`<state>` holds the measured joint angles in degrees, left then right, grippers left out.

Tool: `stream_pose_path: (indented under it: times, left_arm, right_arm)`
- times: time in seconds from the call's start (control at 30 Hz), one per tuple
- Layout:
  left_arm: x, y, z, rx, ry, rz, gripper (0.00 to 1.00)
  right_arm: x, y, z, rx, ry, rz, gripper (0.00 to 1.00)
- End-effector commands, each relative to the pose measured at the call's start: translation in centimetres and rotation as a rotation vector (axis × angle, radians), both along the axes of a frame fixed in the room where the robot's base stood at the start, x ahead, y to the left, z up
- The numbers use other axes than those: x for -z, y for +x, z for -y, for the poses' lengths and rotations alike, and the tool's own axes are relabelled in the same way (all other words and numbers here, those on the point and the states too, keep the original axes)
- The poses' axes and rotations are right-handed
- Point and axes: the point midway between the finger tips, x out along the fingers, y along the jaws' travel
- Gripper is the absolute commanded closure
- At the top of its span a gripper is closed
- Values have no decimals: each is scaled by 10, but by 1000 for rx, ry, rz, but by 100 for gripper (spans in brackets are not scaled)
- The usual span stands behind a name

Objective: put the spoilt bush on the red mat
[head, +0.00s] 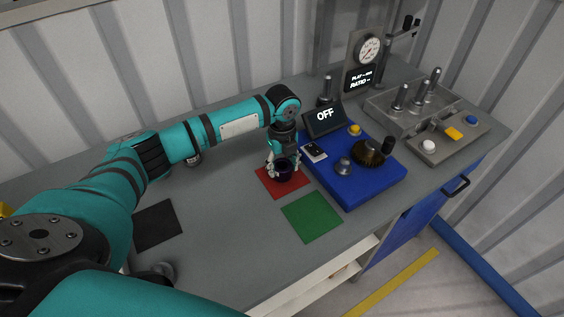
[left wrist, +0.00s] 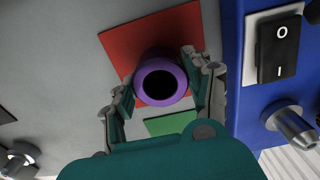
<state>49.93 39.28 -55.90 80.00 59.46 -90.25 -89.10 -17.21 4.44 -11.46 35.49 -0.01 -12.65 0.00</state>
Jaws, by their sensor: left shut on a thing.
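The bush is a purple ring with a dark hole, seen from above in the left wrist view (left wrist: 161,61) and small and dark in the head view (head: 283,174). My left gripper (head: 281,164) points down over the red mat (head: 270,184) and is shut on the bush, with a finger on each side of it in the left wrist view (left wrist: 164,80). The bush is over the red mat, which also shows in the left wrist view (left wrist: 120,44). I cannot tell whether the bush touches the mat. My right gripper is not in view.
A green mat (head: 312,216) lies in front of the red one, and a black mat (head: 155,226) lies at left. A blue drive unit (head: 350,190) stands close right of the red mat, with a switch (left wrist: 277,48).

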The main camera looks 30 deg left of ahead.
Motion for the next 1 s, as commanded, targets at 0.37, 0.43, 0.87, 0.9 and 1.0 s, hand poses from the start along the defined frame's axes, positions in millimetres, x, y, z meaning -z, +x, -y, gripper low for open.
stream_pose_path:
  times: [0.37,0.43,0.87,0.9,1.0]
  left_arm:
    - [4,0,0,0,-1,-1,47]
    - [4,0,0,0,0,0,38]
    - [0,0,0,0,0,1,25]
    - [-3,1,0,1,-1,3,25]
    - [-17,1,0,1,-1,4,25]
  right_arm:
    - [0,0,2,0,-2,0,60]
    - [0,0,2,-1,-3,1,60]
    - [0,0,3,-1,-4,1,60]
    - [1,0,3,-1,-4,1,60]
    - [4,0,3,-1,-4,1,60]
